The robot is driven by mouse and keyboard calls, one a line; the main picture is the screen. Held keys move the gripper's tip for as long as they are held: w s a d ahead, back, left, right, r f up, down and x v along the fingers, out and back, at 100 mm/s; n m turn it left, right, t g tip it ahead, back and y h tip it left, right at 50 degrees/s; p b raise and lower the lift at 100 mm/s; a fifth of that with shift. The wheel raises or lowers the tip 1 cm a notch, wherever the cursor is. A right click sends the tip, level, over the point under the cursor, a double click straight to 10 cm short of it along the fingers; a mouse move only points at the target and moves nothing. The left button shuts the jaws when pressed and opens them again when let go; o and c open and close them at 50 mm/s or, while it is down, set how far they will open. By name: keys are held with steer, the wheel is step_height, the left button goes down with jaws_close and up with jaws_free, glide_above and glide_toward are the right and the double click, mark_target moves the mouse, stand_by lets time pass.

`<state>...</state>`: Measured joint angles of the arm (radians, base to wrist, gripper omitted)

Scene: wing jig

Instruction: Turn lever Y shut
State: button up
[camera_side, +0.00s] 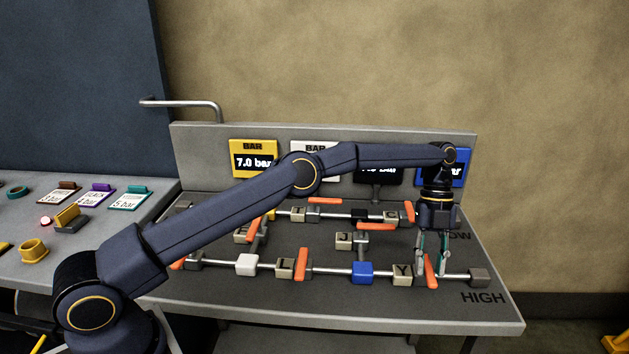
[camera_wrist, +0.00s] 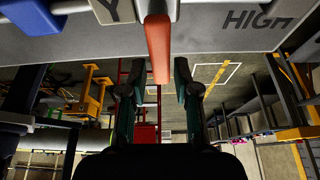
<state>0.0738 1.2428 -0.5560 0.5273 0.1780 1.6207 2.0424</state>
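The block marked Y (camera_side: 402,273) sits on the front pipe of the grey panel, left of my gripper. Beside it is lever Y, an orange bar (camera_side: 430,270) standing across the pipe. In the wrist view lever Y (camera_wrist: 159,45) points toward my gripper, with the Y block (camera_wrist: 112,10) at its upper left. My gripper (camera_side: 431,264) points down at the lever. In the wrist view my gripper (camera_wrist: 155,75) is open, with one finger on each side of the lever's end and gaps visible. Whether either finger touches it is unclear.
Other lettered blocks and orange levers stand close by, including the L block (camera_side: 285,268). A blue block (camera_side: 362,273) sits on the same pipe left of Y. Pressure displays line the back wall. Bare panel near the word HIGH (camera_side: 484,297) is clear.

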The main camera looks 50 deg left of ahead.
steer(key=shift+o, duration=0.9)
